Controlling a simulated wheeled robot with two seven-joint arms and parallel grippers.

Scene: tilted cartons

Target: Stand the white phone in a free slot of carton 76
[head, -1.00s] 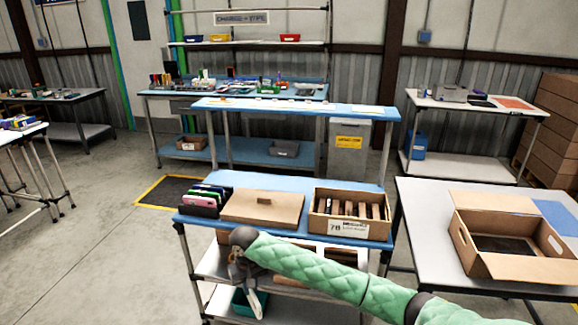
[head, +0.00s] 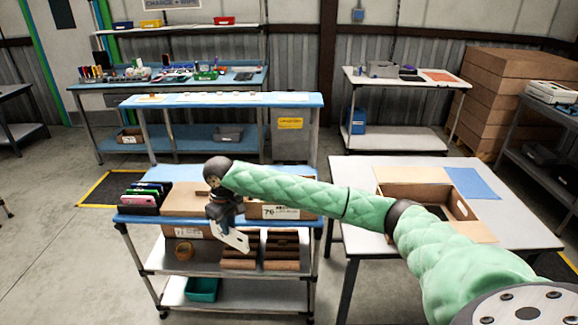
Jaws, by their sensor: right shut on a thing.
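My right gripper (head: 227,220) is shut on the white phone (head: 233,238). The phone hangs tilted below the jaws, in front of the blue-topped cart. Carton 76 (head: 283,212) stands on the cart's top, to the right of the phone and higher in the picture. Its front label shows. My green right arm covers most of its opening, so I cannot see its slots now. My left gripper is not in view.
A rack of coloured phones (head: 145,195) stands at the left of the cart top. A closed brown carton (head: 183,200) sits between. Brown dividers (head: 283,247) lie on the middle shelf, a teal bin (head: 201,289) below. An open carton (head: 455,208) stands on the right table.

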